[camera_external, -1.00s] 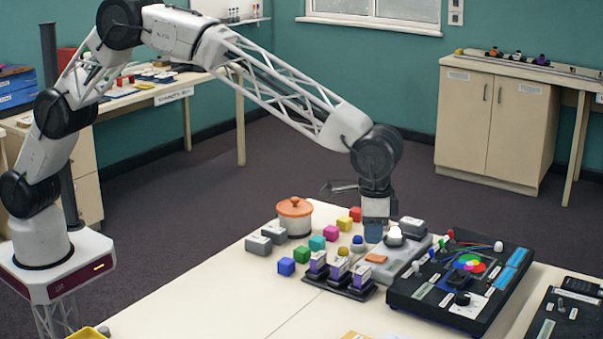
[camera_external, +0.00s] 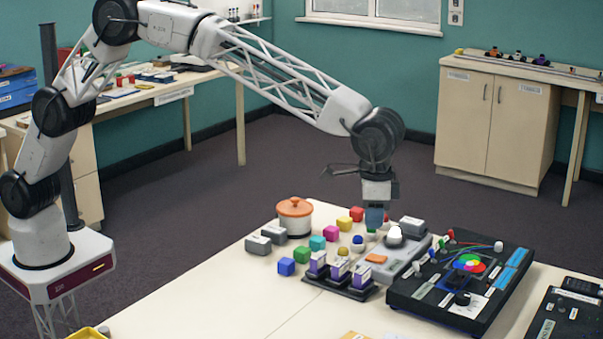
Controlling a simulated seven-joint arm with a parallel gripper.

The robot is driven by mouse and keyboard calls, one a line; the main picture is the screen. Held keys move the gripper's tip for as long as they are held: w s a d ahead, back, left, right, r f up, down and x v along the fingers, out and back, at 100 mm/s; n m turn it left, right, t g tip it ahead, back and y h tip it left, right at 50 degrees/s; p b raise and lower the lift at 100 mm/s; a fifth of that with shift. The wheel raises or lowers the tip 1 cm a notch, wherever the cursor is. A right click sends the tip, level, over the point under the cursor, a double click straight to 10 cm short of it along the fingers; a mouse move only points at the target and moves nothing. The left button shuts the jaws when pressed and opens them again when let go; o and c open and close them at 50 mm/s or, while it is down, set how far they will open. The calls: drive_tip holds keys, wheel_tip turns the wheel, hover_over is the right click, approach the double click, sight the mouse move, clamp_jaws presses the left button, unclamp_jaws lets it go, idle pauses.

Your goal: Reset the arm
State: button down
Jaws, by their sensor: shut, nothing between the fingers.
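My gripper (camera_external: 374,217) hangs at the end of my arm, pointing down over the far part of the cream table (camera_external: 240,290). It is shut and holds nothing. It is above the table, near the back edge of a grey tray-like board (camera_external: 410,262) with a white knob (camera_external: 394,235). A small dome-topped piece with blue (camera_external: 358,243) stands just left of and in front of it. The fingertips are small in this view and their exact gap to the things below is hard to tell.
A black panel with a colour wheel (camera_external: 460,285) lies to the right. The table's front left is clear.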

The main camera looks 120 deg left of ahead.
drive_tip(key=shift+r, duration=0.1)
drive_tip(key=s+d+r+m, duration=0.1)
drive_tip(key=s+d+r, duration=0.45)
drive_tip(key=s, duration=0.55)
drive_tip(key=s+d+r+m+t, duration=0.1)
drive_tip(key=s+d+r, duration=0.5)
drive_tip(key=s, duration=0.5)
drive_tip(key=s+d+r+m, duration=0.1)
drive_tip(key=s+d+r, duration=0.3)
drive_tip(key=s+r, duration=0.55)
drive_tip(key=s+d+f+m, duration=0.1)
drive_tip(key=s+d+f, duration=0.1)
drive_tip(key=s, duration=1.1)
drive_tip(key=s+d+f+m+t, duration=0.1)
drive_tip(key=s+d+f, duration=0.2)
drive_tip(key=s, duration=1)
drive_tip(key=s+d+f+m, duration=0.1)
drive_tip(key=s+d+f, duration=0.2)
drive_tip(key=s, duration=1.1)
drive_tip(key=shift+f+t, duration=0.3)
drive_tip(key=shift+f, duration=0.9)
drive_tip(key=shift+s, duration=0.1)
